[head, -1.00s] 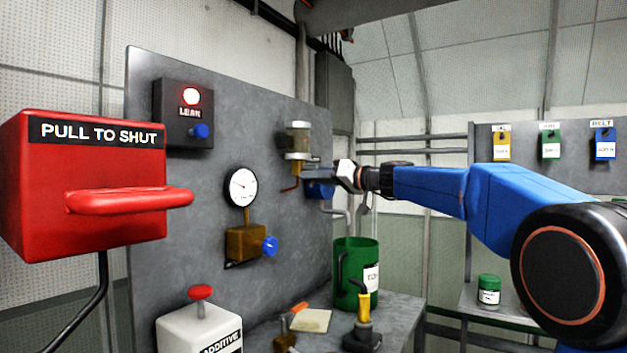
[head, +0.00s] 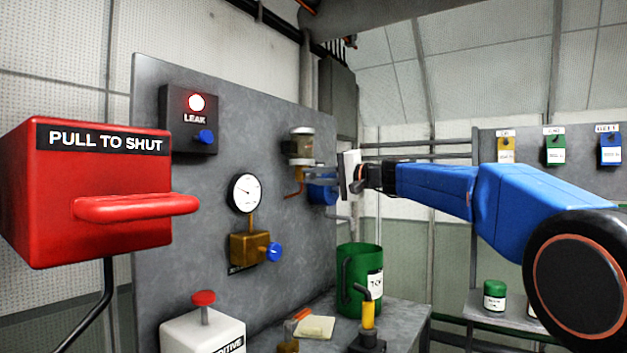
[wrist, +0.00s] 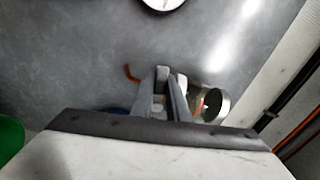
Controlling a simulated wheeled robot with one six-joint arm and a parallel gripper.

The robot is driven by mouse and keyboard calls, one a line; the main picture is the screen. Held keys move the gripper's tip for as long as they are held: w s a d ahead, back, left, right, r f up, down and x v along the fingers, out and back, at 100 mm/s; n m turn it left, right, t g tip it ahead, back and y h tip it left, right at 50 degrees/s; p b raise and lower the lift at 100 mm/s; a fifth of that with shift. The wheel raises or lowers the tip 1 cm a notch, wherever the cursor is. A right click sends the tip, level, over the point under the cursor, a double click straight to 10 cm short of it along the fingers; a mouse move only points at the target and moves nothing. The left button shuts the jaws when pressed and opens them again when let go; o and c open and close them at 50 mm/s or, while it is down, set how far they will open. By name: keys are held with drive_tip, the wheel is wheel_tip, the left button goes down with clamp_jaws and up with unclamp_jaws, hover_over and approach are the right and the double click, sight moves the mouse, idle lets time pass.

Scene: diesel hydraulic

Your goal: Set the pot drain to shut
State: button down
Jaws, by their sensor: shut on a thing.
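The pot (head: 302,146), a clear bowl with a pale cap, is mounted on the grey panel. Its brass-coloured drain (head: 298,174) hangs below, with a bent orange-red piece pointing down and left. That orange piece (wrist: 131,74) also shows left of my fingers in the wrist view. My gripper (head: 308,175) is at the drain, its fingers pointing left at the panel. In the wrist view my gripper (wrist: 164,82) looks shut on a small part of the drain, mostly hidden between the fingers. The drain's exact setting cannot be told.
A blue part (head: 322,191) sits just behind and below my fingers. A gauge (head: 244,193) and a brass valve with a blue knob (head: 270,252) are lower left. A green container (head: 350,285) stands below. The red PULL TO SHUT box (head: 100,190) is at left; the LEAK lamp (head: 196,103) glows red.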

drive_tip(key=shift+r+m, duration=0.3)
drive_tip(key=shift+m, duration=0.8)
drive_tip(key=c, duration=1.7)
unclamp_jaws()
drive_tip(key=shift+r, duration=0.1)
